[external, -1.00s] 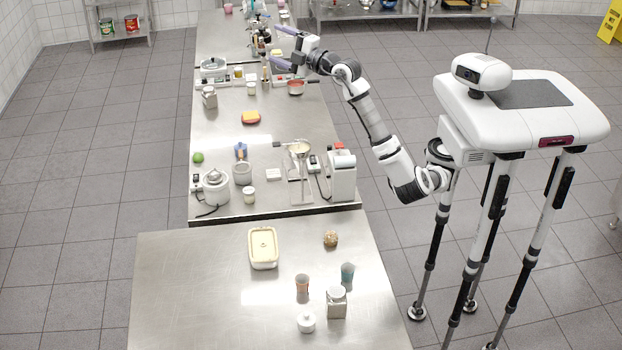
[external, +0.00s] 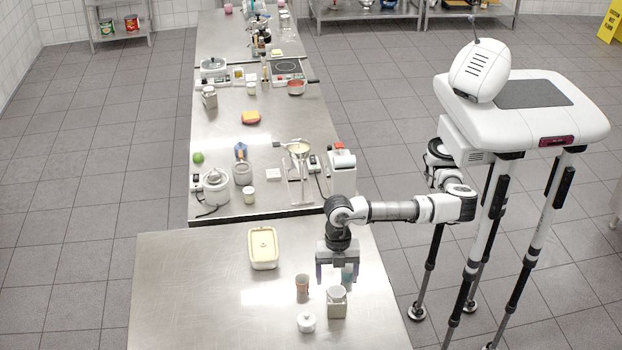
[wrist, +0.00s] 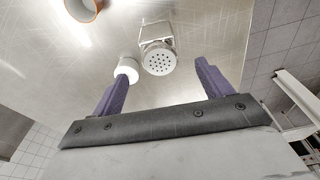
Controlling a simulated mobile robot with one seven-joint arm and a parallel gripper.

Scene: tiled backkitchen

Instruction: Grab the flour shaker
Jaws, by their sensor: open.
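The flour shaker (external: 337,304) is a squarish jar with a round, light lid. It stands upright on the near steel table. In the wrist view its perforated lid (wrist: 158,62) shows ahead, between the directions of my two purple fingers. My gripper (external: 338,278) points down over the table, just behind the shaker in the external view. My gripper also shows in the wrist view (wrist: 162,75), open and empty, its fingers apart from the shaker.
A white lidded pot (external: 306,322) stands close to the shaker; it also shows in the wrist view (wrist: 127,68). An orange-brown cup (external: 302,285) is to the left.

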